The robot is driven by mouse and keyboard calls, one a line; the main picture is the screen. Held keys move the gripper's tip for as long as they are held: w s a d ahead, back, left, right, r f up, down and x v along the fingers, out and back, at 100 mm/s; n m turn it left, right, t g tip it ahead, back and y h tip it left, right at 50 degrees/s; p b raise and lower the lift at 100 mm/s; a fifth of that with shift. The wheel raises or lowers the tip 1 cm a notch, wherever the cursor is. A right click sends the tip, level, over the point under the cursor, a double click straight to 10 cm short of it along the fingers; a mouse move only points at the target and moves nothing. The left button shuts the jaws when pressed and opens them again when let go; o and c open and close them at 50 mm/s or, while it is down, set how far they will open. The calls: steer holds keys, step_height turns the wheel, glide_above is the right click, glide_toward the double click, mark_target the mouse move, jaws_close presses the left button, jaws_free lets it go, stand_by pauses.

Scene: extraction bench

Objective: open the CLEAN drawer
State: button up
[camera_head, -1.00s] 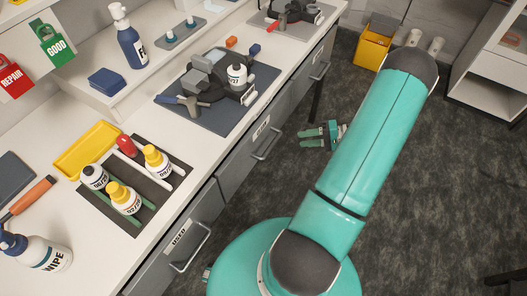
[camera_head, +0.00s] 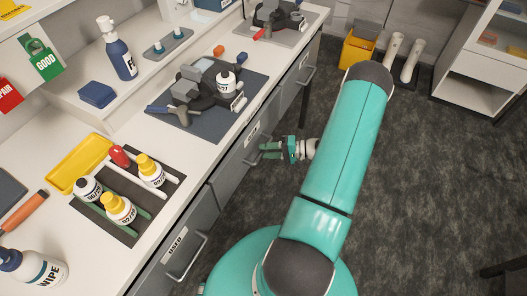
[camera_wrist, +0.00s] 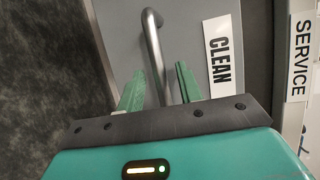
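The CLEAN drawer (camera_wrist: 255,30) has a grey front and appears shut. Its white CLEAN label (camera_wrist: 218,56) is to the right of its metal bar handle (camera_wrist: 154,45) in the wrist view. My gripper (camera_wrist: 160,88) is open, with one green finger on each side of the handle. The handle lies in the gap between the fingers; I cannot tell whether either finger touches it. In the head view my gripper (camera_head: 270,151) is at the front of the middle drawer (camera_head: 228,178), whose label is too small to read there.
The USED drawer (camera_head: 165,272) with its own handle is nearer, at lower left. A SERVICE label (camera_wrist: 301,55) is right of the CLEAN drawer. Bottles stand in a rack (camera_head: 125,232) on the bench. A yellow bin (camera_head: 358,48) stands beyond.

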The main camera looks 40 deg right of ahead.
steer(key=shift+x, duration=0.85)
jaws_close()
steer(key=shift+s, duration=0.1)
